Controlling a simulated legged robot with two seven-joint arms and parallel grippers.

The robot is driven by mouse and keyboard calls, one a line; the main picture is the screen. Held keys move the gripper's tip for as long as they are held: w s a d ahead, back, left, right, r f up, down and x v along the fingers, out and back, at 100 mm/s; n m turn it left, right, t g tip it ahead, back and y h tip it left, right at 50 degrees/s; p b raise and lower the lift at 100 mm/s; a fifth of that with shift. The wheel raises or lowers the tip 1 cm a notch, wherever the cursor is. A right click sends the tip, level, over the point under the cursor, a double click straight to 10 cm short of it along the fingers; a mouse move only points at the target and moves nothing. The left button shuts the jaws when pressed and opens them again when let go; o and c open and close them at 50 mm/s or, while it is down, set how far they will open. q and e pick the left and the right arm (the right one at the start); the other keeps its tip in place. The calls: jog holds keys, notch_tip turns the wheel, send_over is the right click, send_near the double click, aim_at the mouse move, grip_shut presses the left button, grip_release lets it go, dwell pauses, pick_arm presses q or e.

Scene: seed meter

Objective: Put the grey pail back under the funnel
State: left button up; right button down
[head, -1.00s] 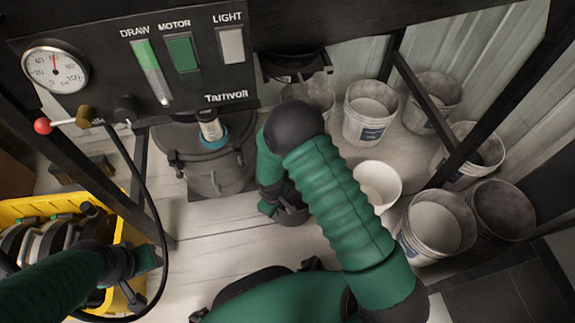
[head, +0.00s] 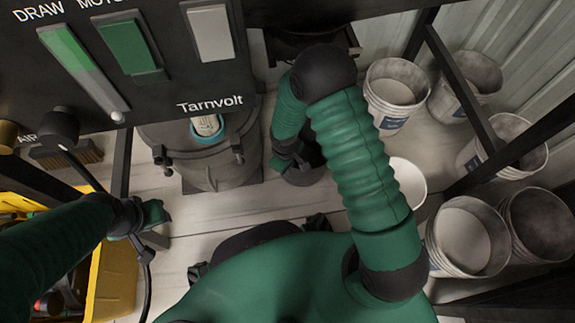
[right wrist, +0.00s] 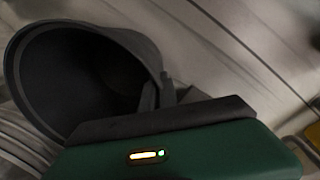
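The dark grey pail (head: 305,170) shows in the head view below my right forearm, partly hidden by it. In the right wrist view the pail (right wrist: 85,75) has its open mouth close to the gripper, with the rim against the dark finger. My right gripper (head: 287,158) appears shut on the pail's rim at its left side. The black funnel (head: 285,45) hangs under the machine behind the pail, partly covered by my right arm. My left gripper (head: 143,232) is over the floor beside the yellow crate; its fingers are too unclear to judge.
A grey lidded drum (head: 205,165) stands left of the pail. A white bucket (head: 408,183) stands right of my right arm, with several more buckets beyond. A black frame post (head: 460,85) slants among them. The yellow crate (head: 112,280) is at lower left.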

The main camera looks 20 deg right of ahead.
jog(key=shift+w+f, duration=0.1)
jog(key=shift+f, duration=0.2)
pick_arm(q)
jog(key=shift+w+f, duration=0.1)
jog(key=shift+f, duration=0.3)
pick_arm(e)
jog(key=shift+f, duration=0.1)
jog(key=c, duration=1.6)
grip_release()
jog(key=shift+c, duration=0.2)
